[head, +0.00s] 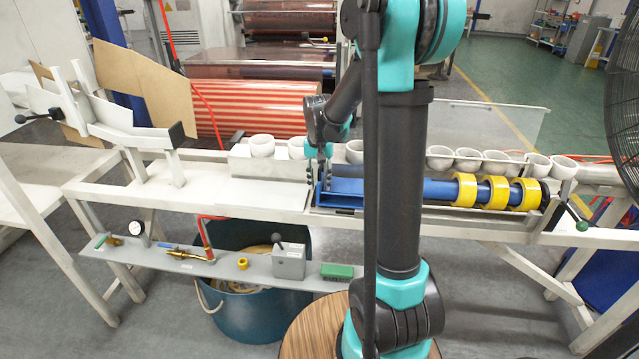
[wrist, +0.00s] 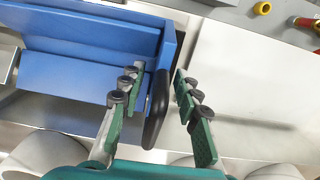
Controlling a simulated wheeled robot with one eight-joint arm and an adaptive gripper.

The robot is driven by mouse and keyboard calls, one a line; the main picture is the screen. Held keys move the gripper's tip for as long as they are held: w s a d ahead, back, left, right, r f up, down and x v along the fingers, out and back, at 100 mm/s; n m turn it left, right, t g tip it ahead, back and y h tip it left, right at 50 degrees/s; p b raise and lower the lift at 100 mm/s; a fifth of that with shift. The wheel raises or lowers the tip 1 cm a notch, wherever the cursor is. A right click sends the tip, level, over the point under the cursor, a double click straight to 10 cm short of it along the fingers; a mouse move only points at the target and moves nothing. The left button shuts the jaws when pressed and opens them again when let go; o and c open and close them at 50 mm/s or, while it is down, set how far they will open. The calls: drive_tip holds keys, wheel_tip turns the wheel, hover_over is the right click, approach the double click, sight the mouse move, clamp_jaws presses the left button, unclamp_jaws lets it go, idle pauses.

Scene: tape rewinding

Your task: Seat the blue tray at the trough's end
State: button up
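The blue tray (wrist: 85,75) fills the left of the wrist view, with a raised blue end wall and a black handle (wrist: 156,110) on that wall. My gripper (wrist: 155,82) is open, with one finger pad on each side of the handle. Gaps show between the pads and the handle. In the head view, my gripper (head: 321,172) points down at the left end of the blue tray (head: 345,200), on the long white bench. My arm hides part of the tray there. The trough's edges are hard to make out.
Several yellow tape rolls (head: 466,190) sit on a blue shaft at the right. White cups (head: 262,145) line the back of the bench. Bare white bench top (head: 255,190) lies left of the tray. A grey shelf with tools (head: 185,262) hangs in front, lower down.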

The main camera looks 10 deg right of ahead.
wheel_tip(320, 180, up, 12)
drive_tip(key=shift+a+f, duration=0.1)
drive_tip(key=shift+f, duration=0.05)
idle(0.3)
drive_tip(key=s+d+f+n+t, duration=0.1)
drive_tip(key=s+d+f+t, duration=0.1)
drive_tip(key=s+f, duration=0.5)
drive_tip(key=s+d+f+n+t, duration=0.2)
drive_tip(key=s+f, duration=0.5)
drive_tip(key=s, duration=0.8)
drive_tip(key=shift+d+f+n, duration=0.15)
drive_tip(key=shift+f+n, duration=0.15)
drive_tip(key=shift+f, duration=0.1)
